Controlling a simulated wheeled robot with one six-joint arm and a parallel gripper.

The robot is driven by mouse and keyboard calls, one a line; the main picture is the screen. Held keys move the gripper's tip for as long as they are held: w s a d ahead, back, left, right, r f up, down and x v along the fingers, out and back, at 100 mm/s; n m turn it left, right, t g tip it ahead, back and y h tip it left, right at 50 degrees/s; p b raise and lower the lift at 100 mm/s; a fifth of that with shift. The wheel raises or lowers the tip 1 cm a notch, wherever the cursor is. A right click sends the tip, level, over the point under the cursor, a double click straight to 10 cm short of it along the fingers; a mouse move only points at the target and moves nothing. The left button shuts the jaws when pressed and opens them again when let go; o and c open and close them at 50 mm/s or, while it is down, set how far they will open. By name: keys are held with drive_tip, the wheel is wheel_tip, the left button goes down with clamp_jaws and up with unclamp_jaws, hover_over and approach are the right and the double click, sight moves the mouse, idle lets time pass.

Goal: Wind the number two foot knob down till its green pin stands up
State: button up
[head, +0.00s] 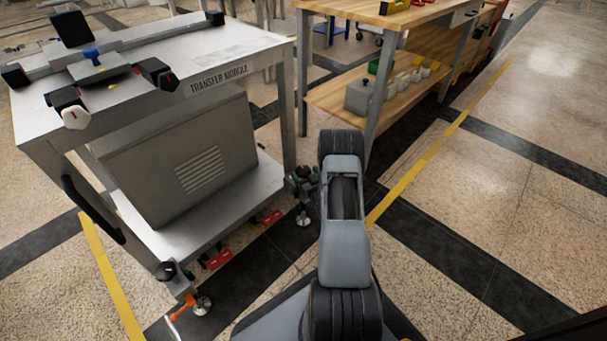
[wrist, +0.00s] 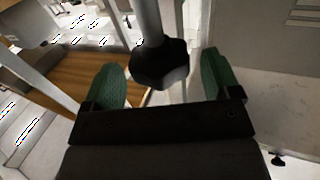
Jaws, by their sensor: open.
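The transfer module cart (head: 235,72) stands at the left in the head view. At its right front leg my gripper (head: 304,180) is low, above a levelling foot (head: 304,216). In the wrist view my gripper (wrist: 162,72) is open, its green fingers on either side of a dark lobed knob (wrist: 160,62) on a grey post. A gap shows beside the knob; I see no finger touching it. In the head view my arm and gripper hide this knob. Another dark knob (head: 167,270) is at the left front leg. I can make out no green pin.
A wooden-topped bench (head: 345,12) with a lower shelf stands behind my arm to the right. Red tags (head: 220,259) hang under the cart's lower shelf, and an orange part (head: 182,306) is by the left front foot (head: 202,306). The floor at right is clear.

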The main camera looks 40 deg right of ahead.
drive_tip(key=shift+w+d, duration=0.25)
drive_tip(key=shift+w, duration=0.9)
drive_tip(key=shift+c, duration=0.5)
drive_tip(key=c, duration=0.8)
drive_tip(key=shift+c, duration=0.2)
drive_tip(key=shift+a+h, duration=0.1)
drive_tip(key=shift+h, duration=0.2)
